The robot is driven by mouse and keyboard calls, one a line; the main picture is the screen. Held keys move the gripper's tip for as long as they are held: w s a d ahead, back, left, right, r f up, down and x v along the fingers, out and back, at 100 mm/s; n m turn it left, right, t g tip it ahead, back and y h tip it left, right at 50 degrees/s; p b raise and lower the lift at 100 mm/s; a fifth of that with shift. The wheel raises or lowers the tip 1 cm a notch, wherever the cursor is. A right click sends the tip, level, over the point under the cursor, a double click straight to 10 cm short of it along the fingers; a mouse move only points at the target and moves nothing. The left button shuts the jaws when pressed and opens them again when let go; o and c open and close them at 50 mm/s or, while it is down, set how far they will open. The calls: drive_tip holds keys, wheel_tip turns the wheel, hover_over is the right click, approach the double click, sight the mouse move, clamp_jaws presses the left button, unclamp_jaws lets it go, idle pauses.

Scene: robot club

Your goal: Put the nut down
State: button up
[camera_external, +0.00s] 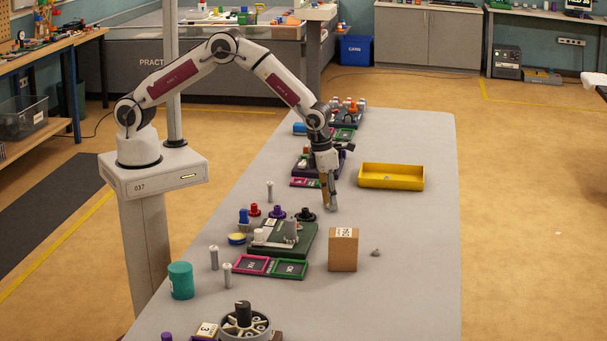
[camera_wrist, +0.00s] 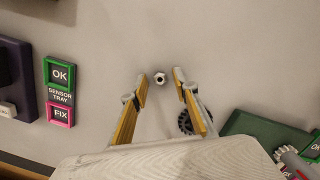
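The nut (camera_wrist: 160,77) is a small pale metal piece with a dark hole, seen against the grey table in the wrist view. It shows between the two fingertips of my gripper (camera_wrist: 160,74), with a gap on either side, and neither finger touches it. It appears to lie on the table. My gripper is open, its yellow-edged fingers spread and pointing down. In the external view my gripper (camera_external: 330,203) is low over the table, left of its middle. I cannot make out the nut in that view.
A dark toothed knob (camera_wrist: 187,122) is close to the right finger, beside a green board (camera_wrist: 255,130). A sensor tray with OK and FIX frames (camera_wrist: 60,92) lies left. A yellow tray (camera_external: 391,184) and a cardboard box (camera_external: 343,250) stand nearby. The table's right side is mostly clear.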

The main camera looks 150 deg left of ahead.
drive_tip(key=shift+r, duration=0.15)
wheel_tip(320, 180, up, 12)
drive_tip(key=d, duration=0.1)
drive_tip(key=shift+s+d, duration=0.3)
drive_tip(key=shift+d, duration=0.05)
idle(1.0)
